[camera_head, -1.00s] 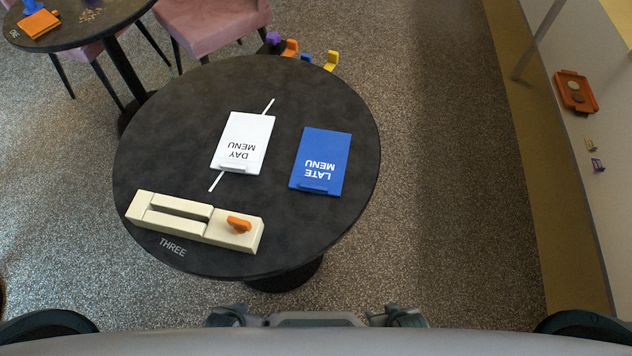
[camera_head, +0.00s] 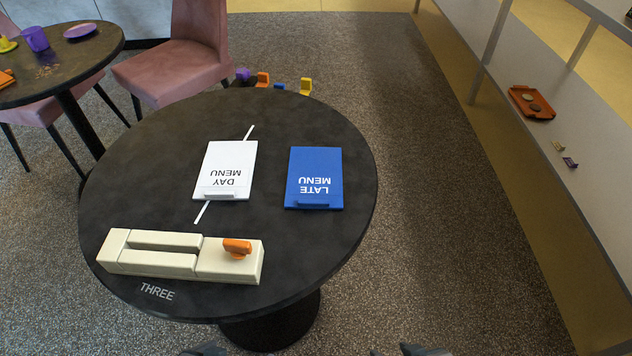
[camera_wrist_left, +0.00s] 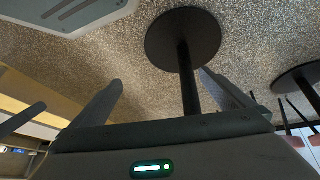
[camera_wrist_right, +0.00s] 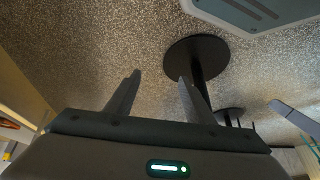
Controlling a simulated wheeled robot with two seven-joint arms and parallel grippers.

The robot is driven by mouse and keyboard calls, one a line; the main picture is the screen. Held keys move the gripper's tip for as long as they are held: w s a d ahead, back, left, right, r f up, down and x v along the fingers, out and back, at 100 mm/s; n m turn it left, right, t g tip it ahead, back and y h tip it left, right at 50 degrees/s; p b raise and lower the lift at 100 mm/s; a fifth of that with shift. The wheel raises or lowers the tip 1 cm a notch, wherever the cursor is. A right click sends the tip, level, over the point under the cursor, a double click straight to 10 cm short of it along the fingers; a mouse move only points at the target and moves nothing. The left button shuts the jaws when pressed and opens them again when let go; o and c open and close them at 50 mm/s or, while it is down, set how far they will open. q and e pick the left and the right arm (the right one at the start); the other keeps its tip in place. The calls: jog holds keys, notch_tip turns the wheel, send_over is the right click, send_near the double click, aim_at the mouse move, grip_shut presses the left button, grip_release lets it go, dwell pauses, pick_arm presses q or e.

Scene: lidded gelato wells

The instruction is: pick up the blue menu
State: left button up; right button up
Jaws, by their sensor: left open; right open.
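The blue menu (camera_head: 314,178), marked LATE MENU, lies flat on the right half of the round dark table (camera_head: 150,190) in the head view. A raised strip runs along its near edge. My right gripper (camera_head: 400,351) barely shows at the bottom edge of the head view, well short of the menu. It is open and empty in the right wrist view (camera_wrist_right: 159,76). My left gripper (camera_wrist_left: 161,77) is open and empty in the left wrist view. Both wrist views show floor and a table's pedestal, not the menu.
A white DAY MENU (camera_head: 226,168) lies left of the blue one, over a thin white stick (camera_head: 201,212). A cream block (camera_head: 150,262) with an orange knob (camera_head: 237,246) sits at the table's near left. Pink chairs (camera_head: 180,70) stand behind. Open floor lies right.

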pick_arm(q)
notch_tip(320, 180, down, 17)
jog(key=s+a+p, duration=0.1)
jog(key=a+p, duration=0.1)
jog(key=p, duration=1.2)
jog(key=shift+y, duration=0.4)
pick_arm(e)
notch_tip(320, 180, down, 17)
jog(key=s+d, duration=0.1)
jog(key=d, duration=0.1)
jog(key=shift+h, duration=0.4)
pick_arm(q)
jog(key=shift+s+r, duration=0.1)
pick_arm(e)
jog(key=shift+r, duration=0.1)
